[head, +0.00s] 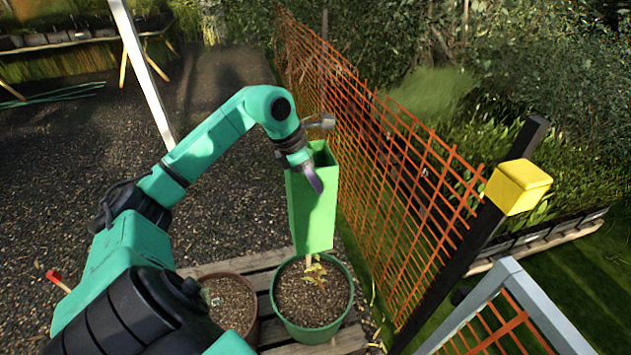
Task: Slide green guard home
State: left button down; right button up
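The green guard (315,212) is a tall, square, open-topped tube standing nearly upright over the green pot (347,309). Its lower end is around the top of a small leafy plant (316,272), whose stem and lower leaves show beneath it. The guard's lower edge appears to be above the soil. My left gripper (312,172) is at the guard's upper rim, with one purple finger against the outer face. It appears shut on the guard's wall; the other finger is hidden. My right gripper is out of view.
A brown pot (231,303) of soil stands left of the green pot on a wooden slatted stand (262,262). Orange mesh fencing (385,185) runs close on the right, with a dark post and yellow cap (518,187). Open gravel lies to the left.

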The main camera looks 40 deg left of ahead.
pick_arm(q)
jog(key=shift+f+b, duration=2.25)
jog(key=shift+f, duration=0.35)
jog(key=shift+f+b, duration=1.05)
jog(key=shift+f, duration=0.05)
jog(key=b, duration=0.5)
send_over(315, 236)
jog(key=shift+w+f, duration=0.15)
jog(key=shift+f, duration=2.45)
jog(key=shift+f+b, duration=3.4)
jog(key=shift+f, duration=0.35)
